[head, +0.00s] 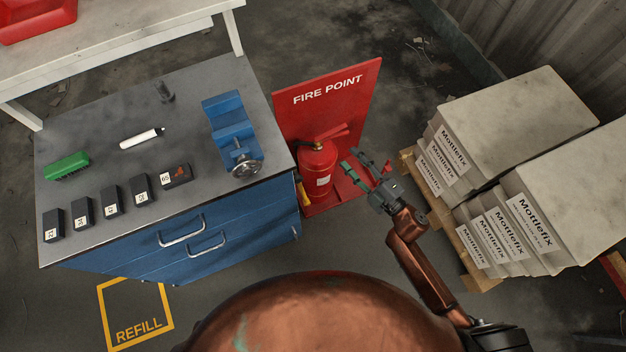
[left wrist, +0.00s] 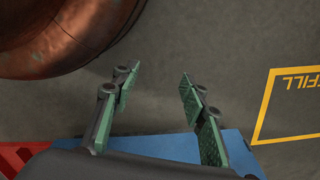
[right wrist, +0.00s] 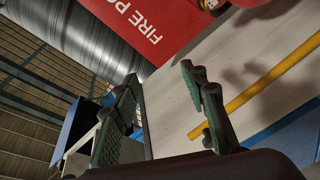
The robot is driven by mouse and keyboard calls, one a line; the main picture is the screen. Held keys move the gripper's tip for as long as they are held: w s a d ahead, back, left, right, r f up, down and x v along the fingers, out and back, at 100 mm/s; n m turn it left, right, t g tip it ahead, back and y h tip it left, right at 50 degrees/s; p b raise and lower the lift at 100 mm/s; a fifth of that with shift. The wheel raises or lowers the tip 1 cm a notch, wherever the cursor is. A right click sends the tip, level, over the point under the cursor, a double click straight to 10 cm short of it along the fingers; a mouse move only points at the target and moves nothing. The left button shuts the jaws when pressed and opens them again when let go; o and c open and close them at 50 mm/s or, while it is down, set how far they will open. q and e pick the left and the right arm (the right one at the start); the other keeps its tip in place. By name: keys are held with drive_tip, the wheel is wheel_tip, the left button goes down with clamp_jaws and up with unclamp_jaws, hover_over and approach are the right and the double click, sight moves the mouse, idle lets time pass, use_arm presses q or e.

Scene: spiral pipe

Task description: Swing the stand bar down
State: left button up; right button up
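The red fire-point stand (head: 290,120) stands right of the blue cabinet, with a red extinguisher (head: 318,168) on its base. I cannot surely pick out the stand bar. A yellow piece (head: 302,193) shows between cabinet and extinguisher; a yellow strip (right wrist: 265,85) crosses the right wrist view, and I cannot tell if it is the bar. My right gripper (head: 358,163) is open, just right of the extinguisher, with nothing seen between its fingers; its open fingers also show in the right wrist view (right wrist: 163,98). My left gripper (left wrist: 160,90) is open and empty, outside the head view.
The blue cabinet (head: 215,235) has a grey top with a blue vise (head: 232,130), several black blocks and a green box (head: 67,165). Stacked Mottlefix bags (head: 515,110) on a pallet stand at the right. A yellow REFILL square (head: 135,283) marks the floor.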

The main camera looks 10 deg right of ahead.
use_arm(q)
drive_tip(key=shift+s+a+f+p, duration=0.2)
drive_tip(key=shift+s+a+f, duration=0.15)
drive_tip(key=shift+f, duration=0.2)
drive_tip(key=shift+s+a+f+p, duration=0.15)
drive_tip(key=shift+s+a+f, duration=0.1)
drive_tip(key=shift+s+f, duration=0.25)
use_arm(e)
drive_tip(key=s+a+r+n+g+y, duration=0.1)
drive_tip(key=s+a+n+g+y, duration=0.1)
drive_tip(key=a+n+g, duration=0.5)
drive_tip(key=s+a+r+n+g+y, duration=0.2)
drive_tip(key=a+n+g+y, duration=0.3)
drive_tip(key=n, duration=0.4)
drive_tip(key=shift+s+a+g, duration=0.8)
drive_tip(key=shift+a+g, duration=0.1)
drive_tip(key=shift+a, duration=0.5)
drive_tip(key=shift+c, duration=0.3)
clamp_jaws()
